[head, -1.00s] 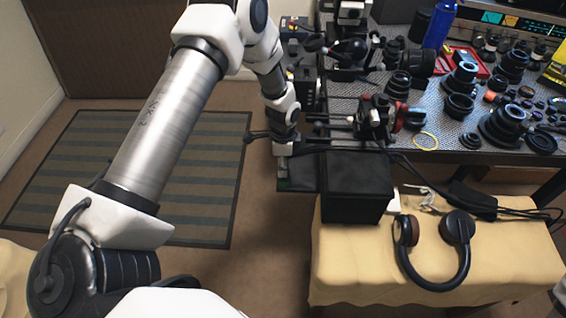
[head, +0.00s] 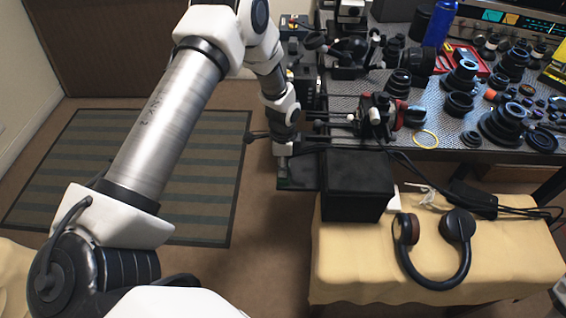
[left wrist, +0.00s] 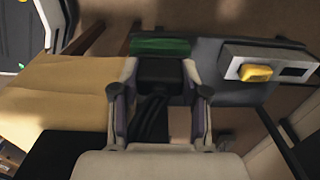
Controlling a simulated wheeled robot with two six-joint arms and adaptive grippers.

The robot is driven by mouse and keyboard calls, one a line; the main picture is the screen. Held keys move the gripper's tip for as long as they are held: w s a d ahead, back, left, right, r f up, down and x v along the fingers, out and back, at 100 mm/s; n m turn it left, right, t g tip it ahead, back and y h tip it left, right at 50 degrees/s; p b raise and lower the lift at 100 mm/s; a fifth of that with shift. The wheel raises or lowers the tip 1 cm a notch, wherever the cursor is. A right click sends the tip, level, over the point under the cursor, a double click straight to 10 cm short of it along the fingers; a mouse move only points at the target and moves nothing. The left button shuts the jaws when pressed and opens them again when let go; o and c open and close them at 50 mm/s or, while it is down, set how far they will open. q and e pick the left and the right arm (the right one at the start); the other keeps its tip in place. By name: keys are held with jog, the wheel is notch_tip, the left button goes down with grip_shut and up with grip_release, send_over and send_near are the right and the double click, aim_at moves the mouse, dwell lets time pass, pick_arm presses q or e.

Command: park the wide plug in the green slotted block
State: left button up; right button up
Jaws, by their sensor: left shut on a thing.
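My left gripper (head: 283,172) hangs over a dark panel to the left of the black box in the head view. In the left wrist view, my left gripper (left wrist: 160,66) is shut on a dark, broad piece that I take to be the wide plug (left wrist: 160,76). The green slotted block (left wrist: 160,46) lies just beyond the fingertips, directly in front of the plug. Its slot is hidden, and I cannot tell whether the plug touches it. In the head view the block shows at most as a dark green patch below the fingers. My right gripper is out of view.
The black box (head: 357,187) stands close to the right of my gripper. Headphones (head: 437,250) lie on the tan cloth (head: 500,270). A bench (head: 440,125) behind holds many lenses. In the wrist view, a grey box with a yellow piece (left wrist: 256,73) stands right of the green block.

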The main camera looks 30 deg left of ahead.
pick_arm(q)
jog(key=shift+f, duration=0.1)
jog(key=o, duration=1.4)
jog(key=shift+c, duration=0.2)
notch_tip(320, 180, up, 12)
